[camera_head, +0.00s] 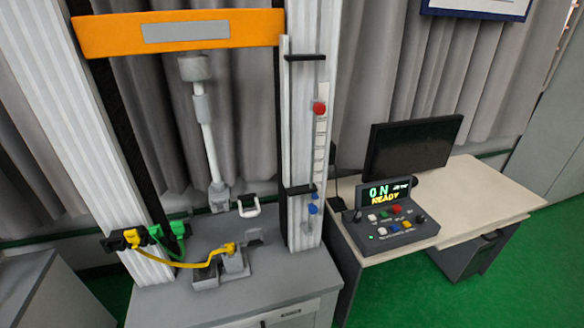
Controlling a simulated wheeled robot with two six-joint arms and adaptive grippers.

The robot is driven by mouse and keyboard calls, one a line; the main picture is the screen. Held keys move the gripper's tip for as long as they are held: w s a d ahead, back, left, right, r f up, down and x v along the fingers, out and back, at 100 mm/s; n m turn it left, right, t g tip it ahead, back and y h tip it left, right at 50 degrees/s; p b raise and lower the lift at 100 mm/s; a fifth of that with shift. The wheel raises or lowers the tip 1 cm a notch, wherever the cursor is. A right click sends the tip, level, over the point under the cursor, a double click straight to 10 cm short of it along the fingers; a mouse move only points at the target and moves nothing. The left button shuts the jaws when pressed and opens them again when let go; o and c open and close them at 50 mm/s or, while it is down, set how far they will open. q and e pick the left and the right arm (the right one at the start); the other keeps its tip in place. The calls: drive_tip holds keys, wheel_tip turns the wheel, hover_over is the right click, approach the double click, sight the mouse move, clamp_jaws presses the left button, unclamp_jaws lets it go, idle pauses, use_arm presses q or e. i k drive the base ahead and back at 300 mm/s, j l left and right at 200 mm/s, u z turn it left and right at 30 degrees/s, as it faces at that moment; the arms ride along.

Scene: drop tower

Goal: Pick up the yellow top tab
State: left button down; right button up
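A yellow tab-like piece (131,237) sits on a black holder (115,242) at the left column of the tower. A yellow strap or cable (185,264) sags from near it to a second yellow piece (230,248) on a grey fixture (234,262) on the tower's base. I cannot tell which yellow piece is the top tab. A green piece (178,229) with a green strap hangs beside the first yellow piece. Neither of my grippers is in view.
A grey rod (208,135) hangs above the base, under an orange crossbeam (180,32). A white U-shaped handle (249,208) is right of the rod. At right, a desk (495,190) bears a control box (390,222) reading "ON READY" and a dark monitor (412,145).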

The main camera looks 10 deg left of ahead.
sight(133, 236)
drive_tip(key=u, duration=1.75)
